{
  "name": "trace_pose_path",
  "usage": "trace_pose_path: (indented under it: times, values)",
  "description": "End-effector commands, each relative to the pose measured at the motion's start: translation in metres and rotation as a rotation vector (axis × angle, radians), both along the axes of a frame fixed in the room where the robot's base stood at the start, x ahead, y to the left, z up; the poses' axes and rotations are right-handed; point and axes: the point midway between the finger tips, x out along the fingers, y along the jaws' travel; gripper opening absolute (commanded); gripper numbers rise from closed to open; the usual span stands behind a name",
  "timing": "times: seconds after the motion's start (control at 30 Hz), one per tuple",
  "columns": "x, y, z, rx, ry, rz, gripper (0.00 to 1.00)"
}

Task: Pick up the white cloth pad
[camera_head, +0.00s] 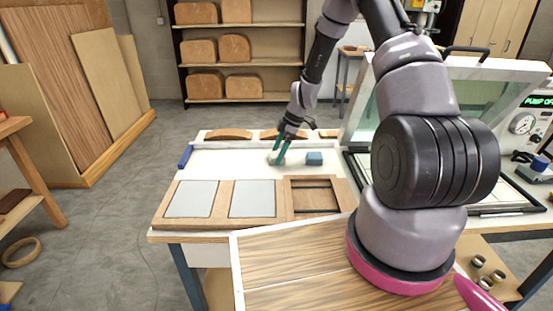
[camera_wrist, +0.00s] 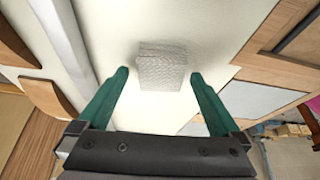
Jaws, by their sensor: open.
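The white cloth pad (camera_wrist: 163,68) shows in the wrist view as a small pale block with a fine woven texture, lying on a white surface. My gripper (camera_wrist: 158,75) is open, with one green finger to the left of the pad and one to the right. The pad lies between and slightly beyond the fingertips, with gaps on both sides. In the head view my gripper (camera_head: 278,160) points down low over the white worktable (camera_head: 225,160). There the pad is mostly hidden by the fingers and hard to make out.
A wooden frame (camera_head: 222,222) with two grey panels and an open slot lies in front. Curved wooden pieces (camera_head: 228,135) line the back edge. A blue bar (camera_head: 185,157) lies at the left. A glass-lidded press (camera_head: 470,100) stands right.

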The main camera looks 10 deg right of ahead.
Motion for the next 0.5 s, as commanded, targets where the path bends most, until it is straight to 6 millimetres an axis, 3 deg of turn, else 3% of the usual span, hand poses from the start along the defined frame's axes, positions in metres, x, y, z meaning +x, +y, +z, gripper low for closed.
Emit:
trace_pose_path:
  times: [0.17, 0.27, 0.4, 0.5]
  values:
    - [0.0003, -0.0002, 0.0001, 0.0, -0.001, 0.0, 1.0]
    - [0.0002, -0.0002, 0.0001, 0.0, -0.001, 0.0, 0.69]
    - [0.0002, -0.0002, 0.0002, 0.0, -0.001, 0.0, 0.16]
    - [0.0002, -0.0003, 0.0003, 0.0, -0.001, 0.0, 0.16]
